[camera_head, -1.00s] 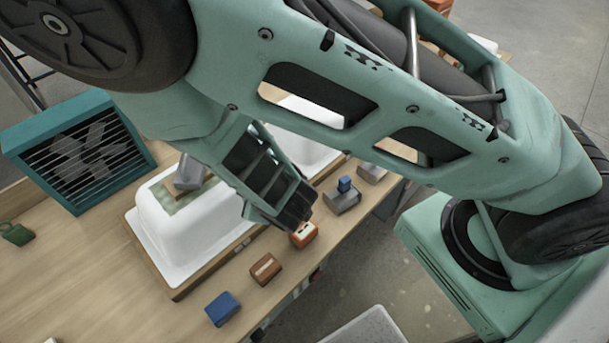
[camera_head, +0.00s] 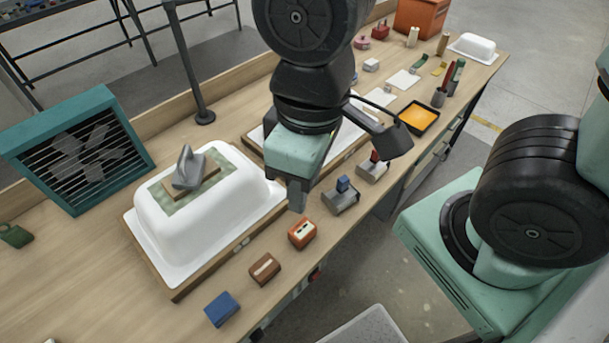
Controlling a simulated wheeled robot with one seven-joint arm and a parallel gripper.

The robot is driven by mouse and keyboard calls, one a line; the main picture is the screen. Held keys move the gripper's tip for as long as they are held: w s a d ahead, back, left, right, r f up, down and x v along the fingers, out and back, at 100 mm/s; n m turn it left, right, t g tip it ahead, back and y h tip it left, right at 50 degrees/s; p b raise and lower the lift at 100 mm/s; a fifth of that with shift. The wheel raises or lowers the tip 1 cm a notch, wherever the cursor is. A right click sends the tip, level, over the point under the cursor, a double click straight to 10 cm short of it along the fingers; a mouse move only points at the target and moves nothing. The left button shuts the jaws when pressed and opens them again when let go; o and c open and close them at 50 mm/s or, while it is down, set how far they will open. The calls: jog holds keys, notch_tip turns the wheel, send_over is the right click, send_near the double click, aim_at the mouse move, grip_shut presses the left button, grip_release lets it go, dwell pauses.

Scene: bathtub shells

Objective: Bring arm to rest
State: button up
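My gripper (camera_head: 298,193) points down at the end of my arm, in the middle of the head view, near the table's front edge. It appears above or in front of the second board, close to a grey block with a blue top (camera_head: 341,200). Its fingers overlap in this view, so their opening cannot be told; nothing held is visible. My arm comes down from the top of the picture and hides part of the table behind it.
A white tub shell (camera_head: 240,210) lies upturned on a wooden board, with a grey-handled tool (camera_head: 187,168) on its green patch. A teal fan (camera_head: 80,150) stands behind left. Blue (camera_head: 222,309), brown (camera_head: 264,268) and orange (camera_head: 302,232) blocks line the front edge. An orange tray (camera_head: 417,117) lies farther right.

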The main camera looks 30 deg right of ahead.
notch_tip(320, 180, down, 7)
jog(key=b, duration=0.6)
jog(key=shift+r+b, duration=0.15)
jog(key=shift+b, duration=0.2)
